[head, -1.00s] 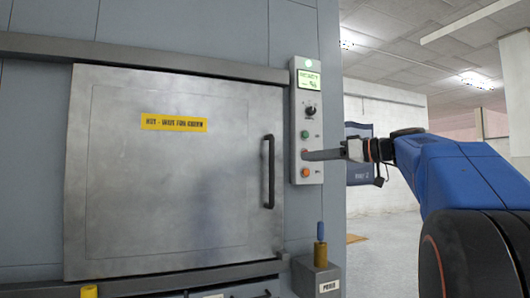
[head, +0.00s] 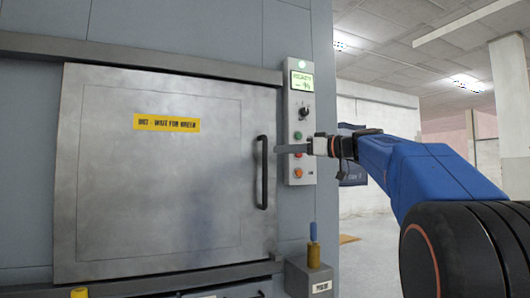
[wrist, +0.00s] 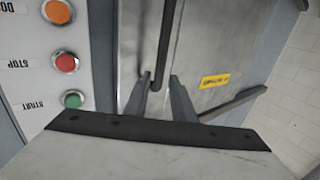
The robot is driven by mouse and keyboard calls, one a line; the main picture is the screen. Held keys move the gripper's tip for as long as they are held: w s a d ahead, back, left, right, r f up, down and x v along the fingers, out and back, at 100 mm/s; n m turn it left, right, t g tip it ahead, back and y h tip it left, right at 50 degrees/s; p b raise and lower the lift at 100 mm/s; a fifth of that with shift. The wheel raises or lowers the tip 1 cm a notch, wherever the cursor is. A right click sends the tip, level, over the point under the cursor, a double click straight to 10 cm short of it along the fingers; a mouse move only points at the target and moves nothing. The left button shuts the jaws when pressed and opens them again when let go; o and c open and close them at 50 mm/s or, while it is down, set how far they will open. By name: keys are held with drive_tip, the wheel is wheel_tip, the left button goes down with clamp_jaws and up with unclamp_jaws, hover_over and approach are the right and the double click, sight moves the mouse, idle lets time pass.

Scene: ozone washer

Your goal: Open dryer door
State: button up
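The dryer door (head: 120,190) is a grey metal sheet door with a yellow "wait for green" label (head: 166,123). It looks closed. Its black vertical handle (head: 263,185) is at the right edge. My gripper (head: 277,149) reaches in from the right, its tips beside the handle's upper part. In the wrist view my two fingers (wrist: 161,88) are apart, and the handle (wrist: 166,40) has one end at the gap between their tips. I cannot tell whether they touch it. The door (wrist: 215,50) and its label also show there.
The control panel (head: 300,80) right of the door has a lit green lamp (head: 301,65), a screen reading "READY", a knob and buttons. The red stop button (wrist: 66,62) is left of my fingers. A grey box with a yellow and blue post (head: 313,250) stands below the panel.

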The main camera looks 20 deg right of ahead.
drive_tip(key=x, duration=0.8)
clamp_jaws()
